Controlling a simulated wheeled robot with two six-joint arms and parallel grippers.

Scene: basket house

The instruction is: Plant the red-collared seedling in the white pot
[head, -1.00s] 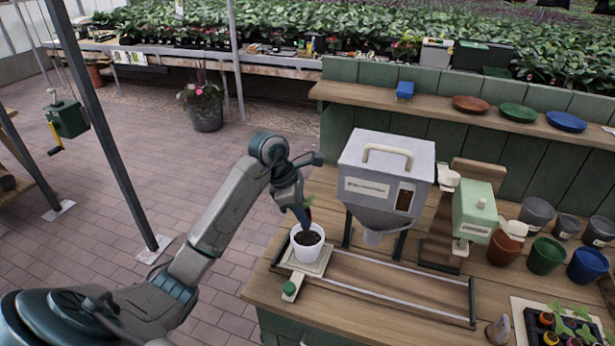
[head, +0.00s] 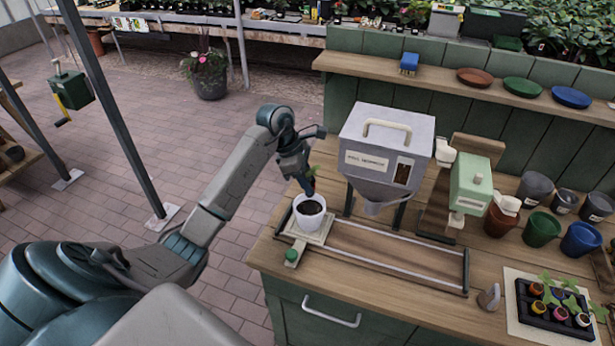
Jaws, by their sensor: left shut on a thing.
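The white pot (head: 311,222) stands upright on a pale square plate (head: 289,231) at the left end of a railed track on the bench. Dark soil shows inside it. My right gripper is not in view.
A grey soil hopper (head: 386,150) stands just right of my left gripper. A pale green dispenser (head: 469,185) and several coloured pots stand further right. A black seedling tray (head: 552,318) with several collared seedlings lies at the lower right. The wooden track (head: 395,250) is empty.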

